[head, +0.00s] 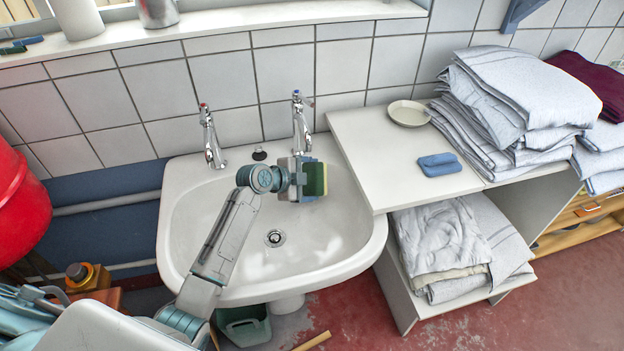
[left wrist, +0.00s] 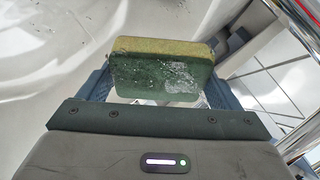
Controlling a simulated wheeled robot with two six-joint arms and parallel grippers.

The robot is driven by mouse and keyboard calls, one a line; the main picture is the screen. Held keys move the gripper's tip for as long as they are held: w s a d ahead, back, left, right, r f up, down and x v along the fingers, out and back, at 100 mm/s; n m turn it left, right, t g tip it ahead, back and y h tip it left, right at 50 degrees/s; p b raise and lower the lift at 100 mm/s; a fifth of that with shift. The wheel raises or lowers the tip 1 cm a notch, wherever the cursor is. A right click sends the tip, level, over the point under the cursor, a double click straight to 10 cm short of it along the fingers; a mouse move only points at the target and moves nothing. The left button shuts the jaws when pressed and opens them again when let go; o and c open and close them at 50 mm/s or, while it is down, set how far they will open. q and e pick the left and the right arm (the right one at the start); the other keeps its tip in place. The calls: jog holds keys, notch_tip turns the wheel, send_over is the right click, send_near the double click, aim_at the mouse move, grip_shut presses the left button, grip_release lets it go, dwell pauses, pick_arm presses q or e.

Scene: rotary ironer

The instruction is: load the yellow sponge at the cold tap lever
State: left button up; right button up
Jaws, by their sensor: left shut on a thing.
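The sponge (head: 316,179) is a yellow block with a dark green side, and its green face looks wet in the left wrist view (left wrist: 160,75). My left gripper (head: 303,178) is shut on it, with a finger on each side, and holds it above the right part of the white basin. The cold tap (head: 301,125), chrome with a blue mark on top, stands on the back rim just behind the gripper. The sponge is in front of and below its lever, apart from it. My right gripper is not in view.
A second chrome tap (head: 210,138) with a red mark stands further left on the basin (head: 183,215). A tiled wall is behind.

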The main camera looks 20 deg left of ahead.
aim_at(323, 189)
pick_arm(q)
jog(key=shift+s+d+p, duration=0.8)
jog(key=shift+s+d, duration=0.65)
jog(key=shift+d, duration=0.25)
jog(key=s+d, duration=0.1)
jog(key=s+d+p, duration=0.1)
jog(key=shift+s+d, duration=0.15)
jog(key=shift+d, duration=0.2)
